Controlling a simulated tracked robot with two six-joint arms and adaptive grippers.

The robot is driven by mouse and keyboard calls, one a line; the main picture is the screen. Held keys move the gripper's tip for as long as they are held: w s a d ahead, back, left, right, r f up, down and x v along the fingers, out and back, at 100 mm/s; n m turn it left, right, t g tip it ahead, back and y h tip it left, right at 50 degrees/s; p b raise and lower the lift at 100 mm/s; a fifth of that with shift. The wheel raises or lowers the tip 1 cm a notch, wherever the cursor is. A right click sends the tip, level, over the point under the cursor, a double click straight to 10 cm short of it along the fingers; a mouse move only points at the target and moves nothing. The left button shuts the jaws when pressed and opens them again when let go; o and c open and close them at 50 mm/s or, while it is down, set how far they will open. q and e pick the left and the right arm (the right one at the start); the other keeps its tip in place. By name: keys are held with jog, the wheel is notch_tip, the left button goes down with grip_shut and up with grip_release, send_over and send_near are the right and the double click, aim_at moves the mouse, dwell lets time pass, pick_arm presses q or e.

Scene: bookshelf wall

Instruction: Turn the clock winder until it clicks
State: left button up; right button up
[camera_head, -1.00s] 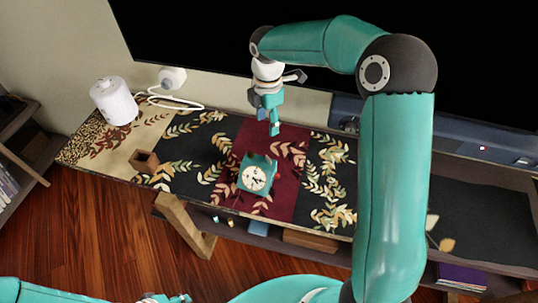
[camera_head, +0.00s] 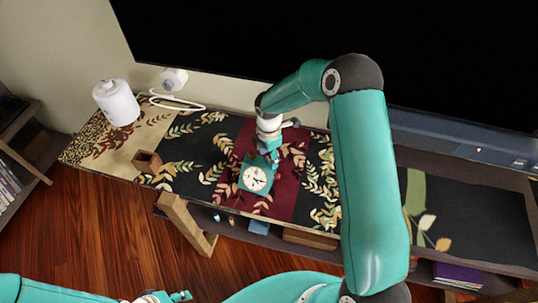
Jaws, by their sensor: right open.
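A small teal clock (camera_head: 256,174) with a white round face stands on the dark red part of the patterned table cover, near the table's front edge. My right gripper (camera_head: 270,155) is just behind the clock's upper right corner, pointing down. It is open. I cannot tell whether its fingers touch the clock. The winder cannot be made out; the clock's back is hidden from this view. My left gripper (camera_head: 178,297) shows only in part at the bottom edge, away from the table, and its jaw state is unclear.
A large black screen (camera_head: 400,60) stands behind the table. A white cylinder (camera_head: 116,102), a small white device with a cable (camera_head: 174,79) and a small brown wooden box (camera_head: 146,161) are on the left. The patterned cover (camera_head: 205,140) is clear between box and clock.

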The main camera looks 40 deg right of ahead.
jog(key=shift+f, duration=0.4)
jog(key=shift+c, duration=0.3)
grip_shut()
